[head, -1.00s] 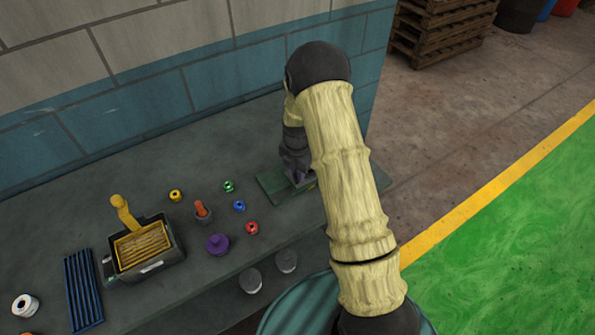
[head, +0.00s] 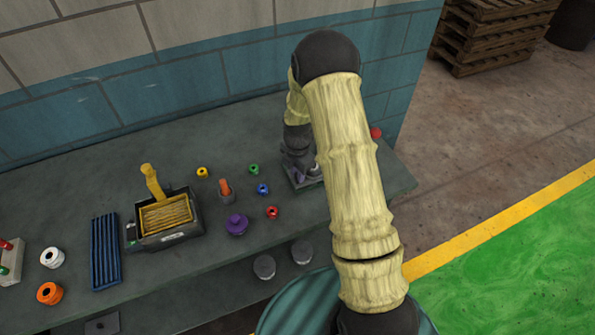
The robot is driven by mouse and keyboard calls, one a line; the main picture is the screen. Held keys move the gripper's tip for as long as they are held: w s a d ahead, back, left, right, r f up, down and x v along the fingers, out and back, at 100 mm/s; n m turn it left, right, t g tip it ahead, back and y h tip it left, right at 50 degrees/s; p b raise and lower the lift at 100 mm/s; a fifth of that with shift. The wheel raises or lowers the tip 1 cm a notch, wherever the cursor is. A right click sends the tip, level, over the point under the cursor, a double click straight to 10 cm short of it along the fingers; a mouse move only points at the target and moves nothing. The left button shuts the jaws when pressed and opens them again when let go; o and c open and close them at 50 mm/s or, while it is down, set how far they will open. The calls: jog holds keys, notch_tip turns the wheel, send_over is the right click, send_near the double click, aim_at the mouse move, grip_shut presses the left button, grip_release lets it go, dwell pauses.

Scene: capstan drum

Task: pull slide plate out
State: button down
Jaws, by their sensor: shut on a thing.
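My gripper (head: 298,166) points down at the right part of the bench, partly hidden by my own arm. It is shut, but its fingertips and what they hold are not clear. A small grey plate-like piece (head: 301,184) lies just below it on the bench, with a purple bit beside the fingers. I cannot tell for certain whether this piece is the slide plate.
On the grey bench (head: 200,262) to the left stand a dark box (head: 185,238) with a yellow insert, a blue ribbed tray (head: 105,250), a purple knob (head: 236,225) and several small coloured fittings. A brick wall (head: 190,65) rises behind.

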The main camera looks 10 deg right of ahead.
jog(key=c, duration=1.3)
grip_release()
jog(key=shift+a+r, duration=0.1)
jog(key=shift+a, duration=0.2)
jog(key=shift+o, duration=0.2)
jog(key=shift+d, duration=0.15)
notch_tip(320, 180, up, 17)
jog(key=b, duration=0.2)
jog(key=shift+r+b, duration=0.15)
jog(key=shift+b, duration=0.25)
